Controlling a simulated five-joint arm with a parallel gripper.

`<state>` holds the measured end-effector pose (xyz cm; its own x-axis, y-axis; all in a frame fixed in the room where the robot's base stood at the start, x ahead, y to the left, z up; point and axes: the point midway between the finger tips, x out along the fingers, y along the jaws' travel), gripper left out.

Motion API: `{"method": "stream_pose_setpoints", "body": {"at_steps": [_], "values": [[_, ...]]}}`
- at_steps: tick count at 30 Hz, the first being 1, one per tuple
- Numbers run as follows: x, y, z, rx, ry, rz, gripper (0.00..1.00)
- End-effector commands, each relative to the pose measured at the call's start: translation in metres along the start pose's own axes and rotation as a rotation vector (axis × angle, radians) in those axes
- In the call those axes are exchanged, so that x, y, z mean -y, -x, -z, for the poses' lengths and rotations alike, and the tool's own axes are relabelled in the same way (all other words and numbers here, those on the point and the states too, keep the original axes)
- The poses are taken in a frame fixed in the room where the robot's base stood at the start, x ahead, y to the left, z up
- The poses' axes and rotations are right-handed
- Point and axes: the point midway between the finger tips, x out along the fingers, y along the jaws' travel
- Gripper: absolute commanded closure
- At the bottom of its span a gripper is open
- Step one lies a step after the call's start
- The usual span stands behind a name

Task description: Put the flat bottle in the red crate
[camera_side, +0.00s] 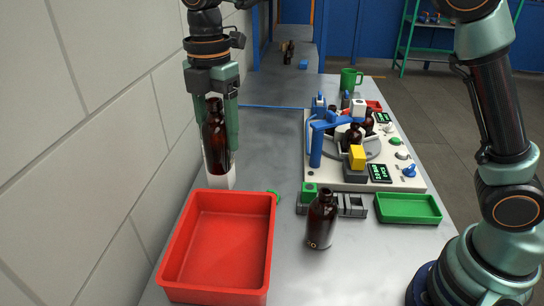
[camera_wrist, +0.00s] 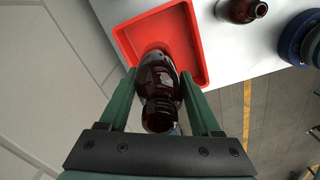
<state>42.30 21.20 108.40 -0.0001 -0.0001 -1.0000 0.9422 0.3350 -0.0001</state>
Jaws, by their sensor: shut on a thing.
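My gripper (camera_side: 217,128) is shut on an amber bottle (camera_side: 215,143), held upright just beyond the far edge of the red crate in the side view. In the wrist view the bottle (camera_wrist: 158,90) sits between both fingers and covers part of the red crate (camera_wrist: 190,35). The red crate (camera_side: 167,262) stands at the front left of the table, and its visible floor is empty. Whether the held bottle is flat I cannot tell for certain.
Another amber bottle (camera_side: 321,222) stands right of the crate, near a grey rack (camera_side: 350,205). A green tray (camera_side: 408,209) and a machine with several bottles (camera_side: 400,178) are on the right.

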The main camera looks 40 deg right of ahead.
Motion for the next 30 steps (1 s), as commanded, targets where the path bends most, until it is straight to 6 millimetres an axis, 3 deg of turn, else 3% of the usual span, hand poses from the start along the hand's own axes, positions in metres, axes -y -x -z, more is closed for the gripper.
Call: {"method": "stream_pose_setpoints", "body": {"at_steps": [3, 10, 24, 30], "values": [[0.013, 0.000, 0.029, 0.000, 0.042, -0.002, 0.99], [0.021, -0.014, 0.044, 0.000, 0.061, 0.002, 0.99], [0.022, -0.126, 0.043, 0.001, 0.061, 0.005, 0.99], [0.021, -0.154, 0.044, 0.000, 0.061, 0.001, 0.99]]}}
